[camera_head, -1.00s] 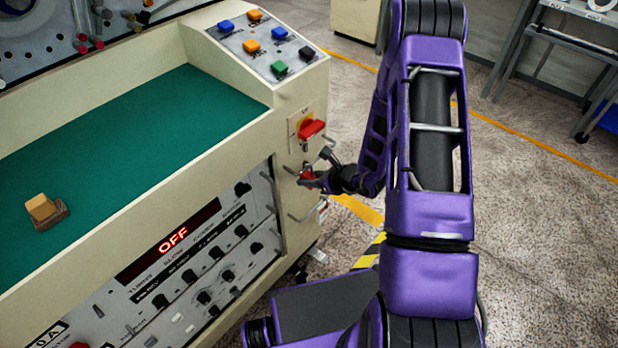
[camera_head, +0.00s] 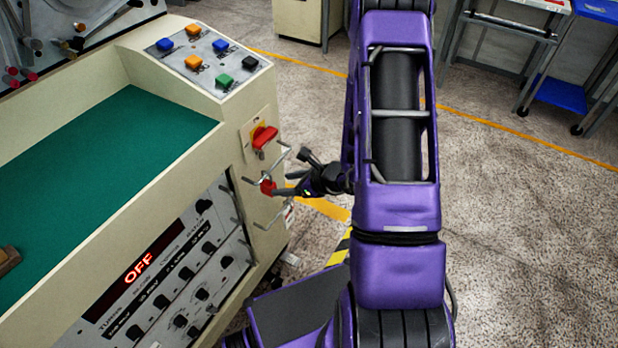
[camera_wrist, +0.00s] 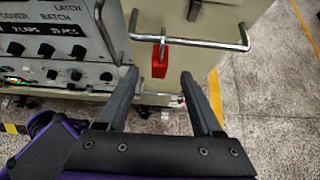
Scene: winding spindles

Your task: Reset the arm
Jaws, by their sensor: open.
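My purple arm (camera_head: 398,215) reaches down beside the cream machine cabinet (camera_head: 150,55). My gripper (camera_head: 293,172) is open at the cabinet's end face. In the wrist view, its two dark fingers (camera_wrist: 158,78) are spread with nothing between their tips. A red padlock (camera_head: 267,187) hangs on the end face, just left of the gripper; it also shows in the wrist view (camera_wrist: 160,62), beyond the fingertips. I see no finger closed on it. The red rotary switch (camera_head: 264,137) sits above it on a yellow plate.
Metal bar handles (camera_wrist: 195,43) stick out around the padlock. The panel display (camera_head: 140,267) reads OFF. Coloured buttons (camera_head: 193,62) sit on top of the cabinet. A brown block (camera_head: 8,260) lies on the green work surface (camera_head: 100,165).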

